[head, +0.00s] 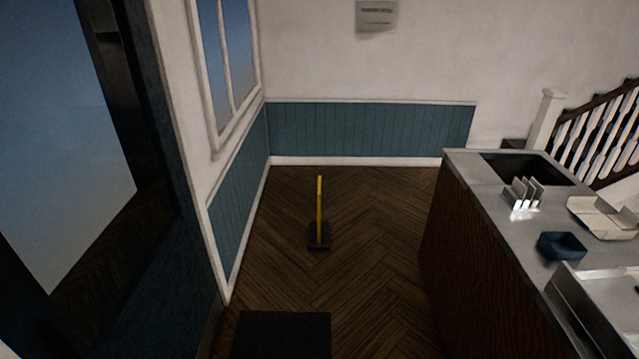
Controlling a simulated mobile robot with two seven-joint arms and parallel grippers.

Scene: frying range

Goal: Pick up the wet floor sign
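A thin upright yellow object with a dark base (319,210) stands on the wooden floor ahead, a little left of the counter. It may be the wet floor sign seen edge-on, but no writing or face of it shows. It is upright and nothing touches it. Neither of my grippers is in the head view.
A counter (470,181) runs along the right, with a rack (523,193), a blue tray (561,246) and an open carton (602,217) on top. A dark mat or box (282,335) lies on the near floor. Walls close the left and back. Floor between is clear.

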